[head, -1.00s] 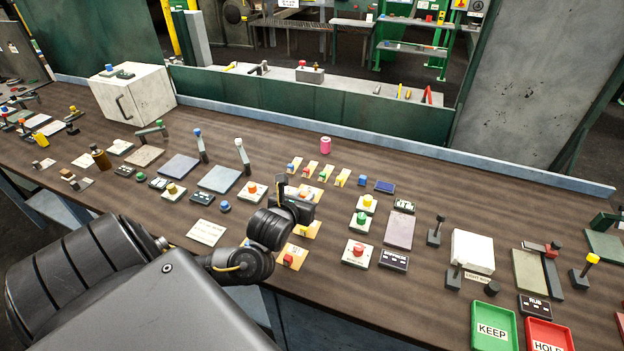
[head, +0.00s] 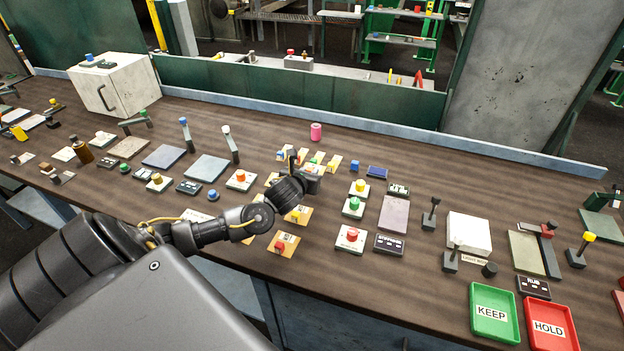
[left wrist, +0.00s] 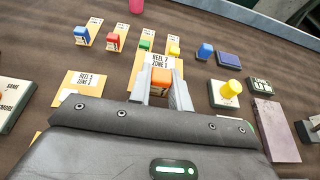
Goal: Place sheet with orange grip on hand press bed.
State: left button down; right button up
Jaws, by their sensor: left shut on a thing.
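In the left wrist view, the sheet with the orange grip (left wrist: 160,61) is a pale orange card reading "REEL 2". Its orange block grip (left wrist: 161,80) sits between the fingers of my left gripper (left wrist: 163,88), which is shut on it. I cannot tell whether the sheet is off the bench. In the head view my left gripper (head: 300,162) is over the cluster of sheets and hides the held one. The hand press bed is not labelled; a green device with a flat plate (head: 602,225) at the far right may be it. My right gripper is not in view.
Sheets with blue (left wrist: 82,36), red (left wrist: 113,41), green (left wrist: 145,46) and yellow (left wrist: 174,51) grips lie just beyond. Buttons (head: 352,236), a white block (head: 468,233), levers (head: 432,213) and green (head: 495,309) and red (head: 549,323) trays stand to the right.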

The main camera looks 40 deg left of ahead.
pick_arm(q)
jog(key=w+f, duration=0.2)
jog(key=shift+w+a+f, duration=0.2)
jog(key=shift+a+f, duration=0.2)
jog(key=shift+w+f+p, duration=0.15)
jog(key=shift+f+p, duration=0.65)
jog(key=shift+f, duration=1)
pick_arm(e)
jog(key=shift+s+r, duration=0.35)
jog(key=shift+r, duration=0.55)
pick_arm(q)
jog(key=shift+f, duration=0.15)
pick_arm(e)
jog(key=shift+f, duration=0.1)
pick_arm(q)
jog(key=c, duration=1.3)
grip_release()
